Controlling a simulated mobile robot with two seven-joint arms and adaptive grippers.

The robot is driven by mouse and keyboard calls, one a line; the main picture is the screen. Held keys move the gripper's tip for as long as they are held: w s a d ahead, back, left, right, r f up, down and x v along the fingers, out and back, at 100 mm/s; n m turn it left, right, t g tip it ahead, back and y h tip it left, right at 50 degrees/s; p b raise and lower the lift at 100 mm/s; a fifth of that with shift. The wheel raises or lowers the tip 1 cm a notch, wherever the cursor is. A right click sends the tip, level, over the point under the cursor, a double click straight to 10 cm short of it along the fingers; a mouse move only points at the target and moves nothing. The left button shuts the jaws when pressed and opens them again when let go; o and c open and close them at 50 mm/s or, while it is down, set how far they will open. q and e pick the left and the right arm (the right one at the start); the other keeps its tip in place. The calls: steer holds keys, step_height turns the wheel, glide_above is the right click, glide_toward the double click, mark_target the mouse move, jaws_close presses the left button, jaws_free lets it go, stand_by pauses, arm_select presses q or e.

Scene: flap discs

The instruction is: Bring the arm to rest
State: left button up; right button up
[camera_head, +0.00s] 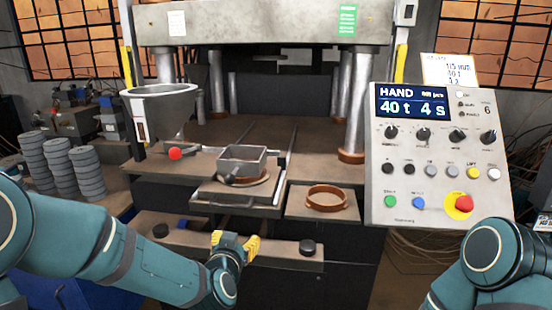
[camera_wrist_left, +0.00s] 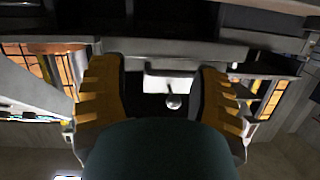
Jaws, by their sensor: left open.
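My left arm comes in from the left in the head view. Its yellow gripper (camera_head: 236,243) is in front of the press's lower front ledge, to the left of the black button at the ledge's right end. In the left wrist view the two yellow fingers (camera_wrist_left: 163,95) stand wide apart with nothing between them. Whether the gripper touches the ledge I cannot tell. My right arm shows only as a teal joint at the lower right of the head view; its gripper is out of view.
A press holds a square metal frame (camera_head: 243,160) on a slide. A brown ring (camera_head: 326,198) lies to its right. A hopper (camera_head: 160,108) with a red knob stands at left, beside stacked grey discs (camera_head: 88,172). A control panel (camera_head: 437,155) reads HAND, 40 t, 4 s.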

arm_select(q)
steer(key=s+d+f+g+h, duration=0.1)
steer(key=s+f+g, duration=0.2)
steer(key=f, duration=0.6)
steer(key=s+d+f+g+h, duration=0.1)
steer(key=s+f+g, duration=0.25)
steer(key=f, duration=0.55)
steer(key=s+d+f+n+g+h, duration=0.1)
steer(key=s+f+n+g, duration=0.1)
steer(key=s+f+g, duration=0.5)
steer(key=s+f, duration=0.6)
steer(key=s, duration=0.3)
steer(key=shift+s+d+f+n+h, duration=0.25)
steer(key=shift+s+n+h, duration=0.05)
steer(key=shift+s+n, duration=0.1)
